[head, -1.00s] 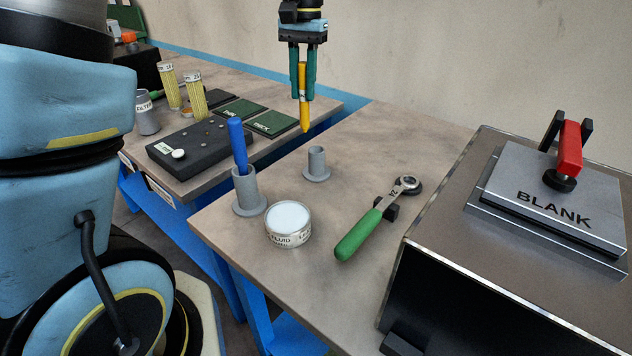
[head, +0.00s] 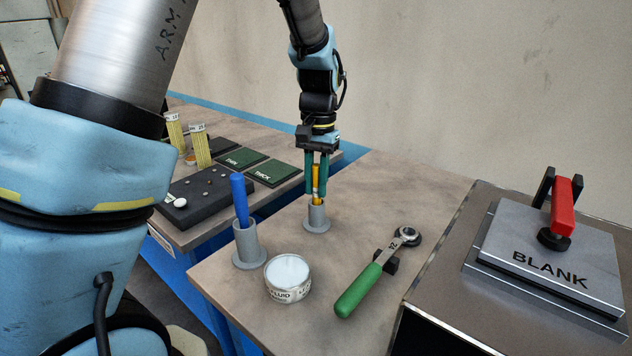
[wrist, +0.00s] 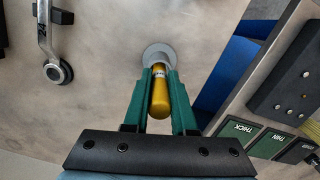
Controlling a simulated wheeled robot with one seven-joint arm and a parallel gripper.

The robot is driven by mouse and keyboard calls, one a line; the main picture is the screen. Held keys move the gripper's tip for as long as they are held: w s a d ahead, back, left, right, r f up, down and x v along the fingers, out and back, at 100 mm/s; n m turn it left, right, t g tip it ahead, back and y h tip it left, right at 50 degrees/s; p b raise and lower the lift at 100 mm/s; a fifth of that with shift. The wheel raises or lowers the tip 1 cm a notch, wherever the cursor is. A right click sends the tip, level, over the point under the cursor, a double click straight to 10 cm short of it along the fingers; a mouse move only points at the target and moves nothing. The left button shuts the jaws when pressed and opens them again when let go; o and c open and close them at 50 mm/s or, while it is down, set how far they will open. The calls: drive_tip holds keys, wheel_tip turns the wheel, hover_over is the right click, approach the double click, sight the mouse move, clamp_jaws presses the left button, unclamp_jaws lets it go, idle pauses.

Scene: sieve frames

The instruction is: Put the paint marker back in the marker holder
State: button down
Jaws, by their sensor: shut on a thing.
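The yellow paint marker (head: 316,183) is upright between the green fingers of my gripper (head: 317,178), which is shut on it. Its lower end is inside the mouth of the grey marker holder (head: 317,216), a short tube on a round base. I cannot tell how deep it sits. In the wrist view the marker (wrist: 160,96) lies between the fingers (wrist: 160,82), with the holder's round grey base (wrist: 158,52) beyond its far end.
A second grey holder (head: 248,249) with a blue stick (head: 241,200) stands to the left. A round fluid tin (head: 288,279) and a green-handled tool (head: 372,278) are in front. Table between is clear.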

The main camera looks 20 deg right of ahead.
drive_tip(key=shift+f, duration=0.15)
drive_tip(key=c, duration=0.7)
unclamp_jaws()
drive_tip(key=shift+c, duration=0.2)
drive_tip(key=r, duration=0.4)
drive_tip(key=r+b, duration=0.1)
drive_tip(key=r, duration=0.7)
drive_tip(key=shift+w+d+r+b, duration=0.15)
drive_tip(key=shift+w+d+b, duration=0.15)
drive_tip(key=shift+w+d, duration=0.05)
drive_tip(key=w+a+f+n+h, duration=0.1)
drive_tip(key=a+f+n, duration=0.15)
drive_tip(key=a, duration=0.55)
drive_tip(key=w+a+f+n, duration=0.1)
drive_tip(key=a+f, duration=0.2)
drive_tip(key=a, duration=0.4)
drive_tip(key=s+a+f+n+t, duration=0.1)
drive_tip(key=s+a+f+n, duration=0.1)
drive_tip(key=a, duration=0.6)
drive_tip(key=s+a+f+n+t, duration=0.1)
drive_tip(key=s+a+f+n, duration=0.1)
drive_tip(key=s+a+f, duration=0.2)
drive_tip(key=a, duration=0.3)
drive_tip(key=shift+s+a+f, duration=0.25)
drive_tip(key=shift+a+f, duration=0.05)
drive_tip(key=shift+a, duration=0.05)
